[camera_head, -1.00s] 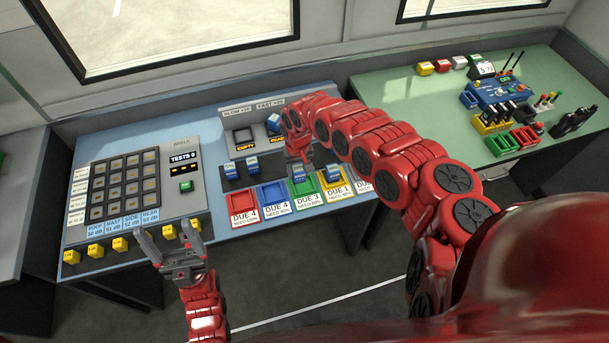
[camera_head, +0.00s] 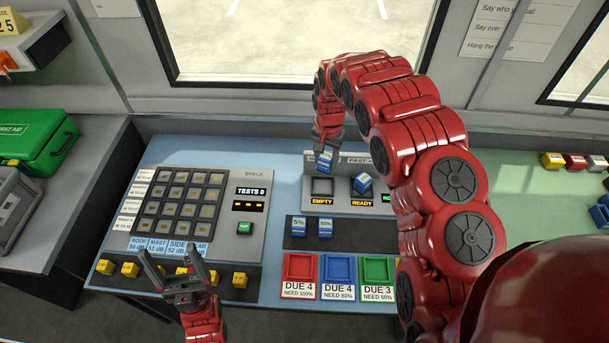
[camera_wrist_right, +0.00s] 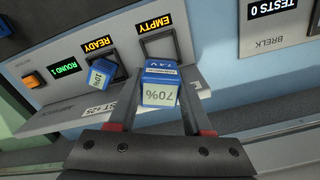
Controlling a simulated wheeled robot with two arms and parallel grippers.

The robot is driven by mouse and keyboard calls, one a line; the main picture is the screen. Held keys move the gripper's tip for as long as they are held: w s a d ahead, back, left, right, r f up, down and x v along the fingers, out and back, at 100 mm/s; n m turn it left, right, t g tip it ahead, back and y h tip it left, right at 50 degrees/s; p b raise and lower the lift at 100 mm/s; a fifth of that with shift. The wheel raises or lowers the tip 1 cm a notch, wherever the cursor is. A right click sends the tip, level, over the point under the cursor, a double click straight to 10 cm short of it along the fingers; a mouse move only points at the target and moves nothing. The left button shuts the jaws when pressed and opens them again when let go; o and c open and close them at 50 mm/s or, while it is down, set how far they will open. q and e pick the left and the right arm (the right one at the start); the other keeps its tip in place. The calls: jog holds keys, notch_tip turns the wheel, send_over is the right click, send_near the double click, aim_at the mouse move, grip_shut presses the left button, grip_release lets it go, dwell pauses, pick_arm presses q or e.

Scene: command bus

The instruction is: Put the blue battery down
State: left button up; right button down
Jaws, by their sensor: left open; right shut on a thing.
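My right gripper (camera_head: 326,150) is shut on a blue battery (camera_head: 325,162), held in front of the charger panel, above the EMPTY slot in the head view. In the right wrist view the held battery (camera_wrist_right: 159,88) shows a 70% label between the fingers (camera_wrist_right: 160,125). The square EMPTY slot (camera_head: 322,186) has nothing in it; it also shows behind the battery in the wrist view (camera_wrist_right: 160,42). Another blue battery (camera_head: 362,183) sits at the READY slot.
Two blue batteries (camera_head: 299,226) (camera_head: 325,228) stand on a dark strip. Red (camera_head: 300,268), blue (camera_head: 338,270) and green (camera_head: 376,270) DUE trays lie in front. A grey test panel (camera_head: 215,225) is at left. My right arm hides much of the right side.

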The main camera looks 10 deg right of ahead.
aim_at(324, 170)
jog(key=shift+w+a+f, duration=0.15)
jog(key=shift+f, duration=0.05)
notch_tip(324, 170, down, 4)
jog(key=shift+f+p, duration=0.2)
jog(key=shift+p, duration=0.55)
jog(key=shift+f, duration=0.5)
notch_tip(324, 170, down, 2)
jog(key=shift+a+f+p, duration=0.1)
jog(key=shift+f+p, duration=0.1)
jog(key=shift+p, duration=0.35)
jog(key=shift+f, duration=0.65)
